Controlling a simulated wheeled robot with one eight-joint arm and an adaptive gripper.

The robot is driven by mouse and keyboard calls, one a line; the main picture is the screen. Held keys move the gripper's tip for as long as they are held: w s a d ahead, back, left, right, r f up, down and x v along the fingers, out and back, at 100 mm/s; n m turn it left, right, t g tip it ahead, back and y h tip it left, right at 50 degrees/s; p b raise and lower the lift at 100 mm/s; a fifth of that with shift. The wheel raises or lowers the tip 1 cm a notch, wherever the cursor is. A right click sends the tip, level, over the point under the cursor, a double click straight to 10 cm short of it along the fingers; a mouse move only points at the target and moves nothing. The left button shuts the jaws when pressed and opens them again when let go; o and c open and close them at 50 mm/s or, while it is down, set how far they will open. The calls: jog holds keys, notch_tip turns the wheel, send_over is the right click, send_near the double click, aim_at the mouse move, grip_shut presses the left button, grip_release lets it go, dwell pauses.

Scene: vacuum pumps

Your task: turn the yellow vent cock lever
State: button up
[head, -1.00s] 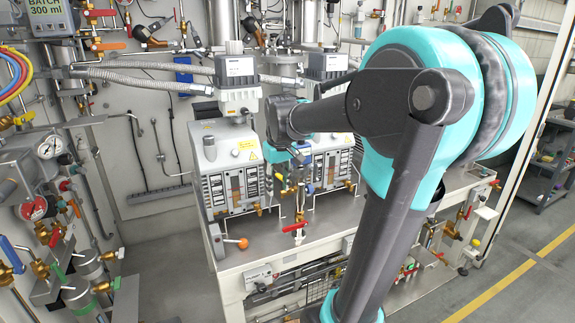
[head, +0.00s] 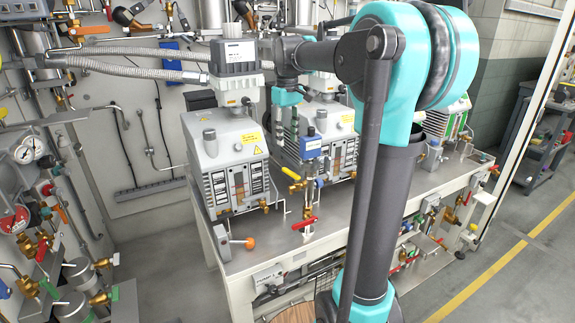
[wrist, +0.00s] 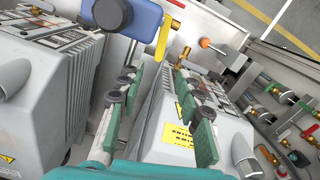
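The yellow vent cock lever (head: 290,174) sits on a small pipe stack at the front of the bench, between the two pumps. In the wrist view the lever (wrist: 163,38) hangs just beyond the fingertips, near the top, beside a blue box (wrist: 138,17). The same blue box (head: 311,144) tops the pipe stack in the head view. My gripper (head: 287,128) is above and to the left of the stack. In the wrist view my gripper (wrist: 157,88) is open, with its green-padded fingers wide apart and nothing between them. The lever appears untouched.
A grey pump (head: 222,150) stands on the bench close to the left of the gripper, with a second one behind. A red lever (head: 304,223) and an orange knob (head: 249,242) sit along the bench front. The floor at left is clear.

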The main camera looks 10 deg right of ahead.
aim_at(287, 170)
notch_tip(287, 170, down, 11)
jog(key=shift+r, duration=0.15)
jog(key=shift+c, duration=0.2)
grip_shut()
dwell(0.4)
